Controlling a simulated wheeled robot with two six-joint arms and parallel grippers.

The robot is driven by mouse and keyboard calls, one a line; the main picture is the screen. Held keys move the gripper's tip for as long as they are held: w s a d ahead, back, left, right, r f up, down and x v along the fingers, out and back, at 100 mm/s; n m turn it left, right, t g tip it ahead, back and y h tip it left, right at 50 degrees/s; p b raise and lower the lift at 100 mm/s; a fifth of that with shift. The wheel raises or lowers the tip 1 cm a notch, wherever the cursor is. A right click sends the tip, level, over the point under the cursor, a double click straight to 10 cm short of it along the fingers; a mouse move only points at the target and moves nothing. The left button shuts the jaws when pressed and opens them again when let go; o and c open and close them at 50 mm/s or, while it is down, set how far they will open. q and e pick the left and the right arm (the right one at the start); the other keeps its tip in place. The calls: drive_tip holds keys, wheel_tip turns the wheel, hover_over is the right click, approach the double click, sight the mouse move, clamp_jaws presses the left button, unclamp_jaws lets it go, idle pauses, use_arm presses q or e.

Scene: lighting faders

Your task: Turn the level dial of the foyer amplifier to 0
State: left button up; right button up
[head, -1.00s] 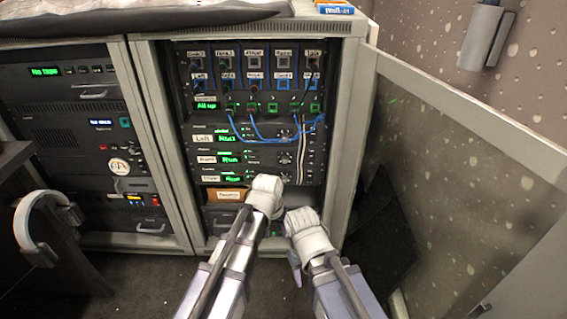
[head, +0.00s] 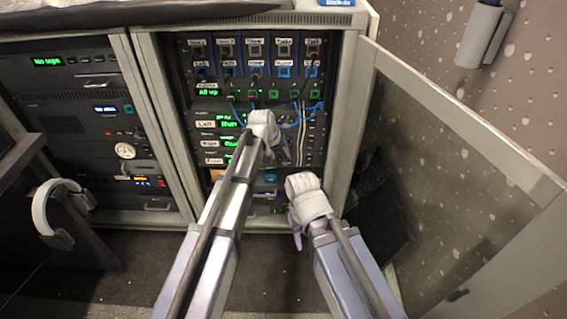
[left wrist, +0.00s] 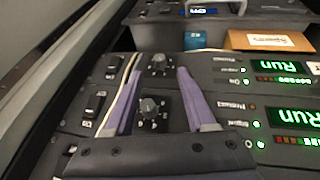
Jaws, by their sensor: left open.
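The foyer amplifier (head: 213,160) is the lowest of three stacked amplifiers in the right rack. In the left wrist view, which is upside down, its level dial (left wrist: 160,62) is a small dark knob just beyond the fingertips; its setting is too small to read. The neighbouring amplifier's dial (left wrist: 149,108) shows between the fingers. My left gripper (left wrist: 160,73) is open and empty. In the head view my left gripper (head: 263,128) is in front of the amplifiers and hides part of them. My right gripper (head: 305,205) hangs lower right, its jaws unclear.
Blue cables (head: 305,116) and a pale cable (left wrist: 118,90) run beside the dials. Green "Run" displays (left wrist: 283,67) are lit. A cardboard box (left wrist: 266,40) lies below the amplifiers. An open rack door (head: 450,150) stands on the right; another rack (head: 85,130) is on the left.

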sight(284, 162)
use_arm(q)
drive_tip(key=b+x, duration=0.4)
drive_tip(key=x, duration=0.2)
drive_tip(key=shift+f+b, duration=0.1)
drive_tip(key=shift+b, duration=0.25)
clamp_jaws()
